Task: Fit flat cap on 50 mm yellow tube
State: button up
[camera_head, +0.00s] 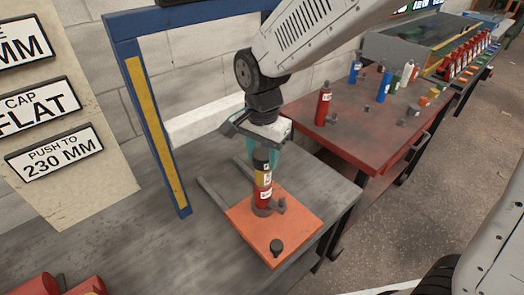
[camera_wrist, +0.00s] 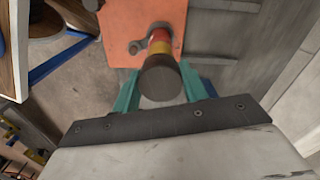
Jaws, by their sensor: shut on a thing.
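A stack stands upright in a dark holder on an orange plate. Its lower part is red (camera_head: 264,198), with the yellow tube (camera_head: 264,180) above; both also show in the wrist view. A dark cylindrical piece with a flat end, which looks like the flat cap (camera_wrist: 162,80), is at the top, in line with the tube. My gripper (camera_head: 262,150) is above the stack, its teal fingers either side of the dark piece and shut on it. The dark piece appears to meet the yellow tube; whether it is fully seated I cannot tell.
The orange plate (camera_head: 290,222) has a dark knob (camera_head: 276,247) near its front corner. A blue frame post (camera_head: 152,125) stands left of it. Signs read "CAP FLAT" (camera_head: 38,106) and "PUSH TO 230 MM" (camera_head: 54,152). A red table (camera_head: 365,140) with bottles is behind right.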

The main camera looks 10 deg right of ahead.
aim_at(263, 154)
jog(key=shift+f, duration=0.35)
jog(key=o, duration=1.1)
jog(key=shift+o, duration=0.2)
notch_tip(263, 154, up, 8)
jog(key=shift+f, duration=0.1)
